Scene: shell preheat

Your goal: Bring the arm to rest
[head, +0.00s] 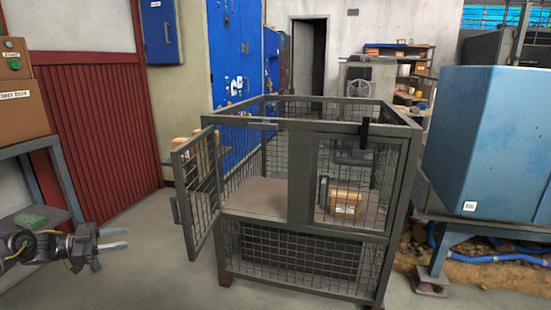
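My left gripper (122,238) is at the lower left, in front of the left workbench and left of the wire cage. Its two pale fingers are apart, with nothing between them. Part of my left arm shows behind it, coming in from the left edge. My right gripper is not in the head view.
A metal wire cage (300,177) stands in the middle, its left door (197,185) swung open towards me. A cardboard box (345,203) sits inside on the right. A workbench (35,145) is at left; a blue machine (490,140) is at right. Floor between gripper and cage is clear.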

